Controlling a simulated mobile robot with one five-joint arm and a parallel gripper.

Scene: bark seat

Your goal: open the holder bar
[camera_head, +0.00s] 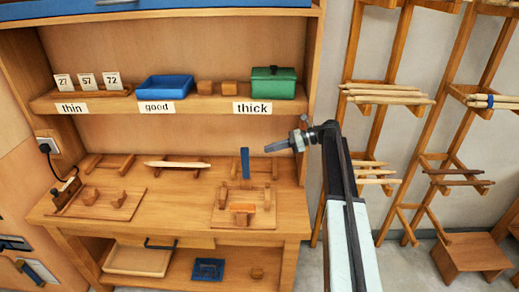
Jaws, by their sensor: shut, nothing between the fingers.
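A blue bar (245,163) stands upright at the back of a wooden holder on the workbench, and I take it to be the holder bar. My gripper (272,147) is shut and empty. In the picture it is just right of the blue bar's top, pointing left. I cannot tell its exact depth from the bar, but a gap shows between them. My arm comes in from the lower right.
The shelf above the bench holds number cards (87,81), a blue tray (164,88) and a green box (273,82). A second wooden fixture (97,202) sits at the bench's left, and a pale stick (177,164) lies on supports behind. Ladder racks (388,97) stand at right.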

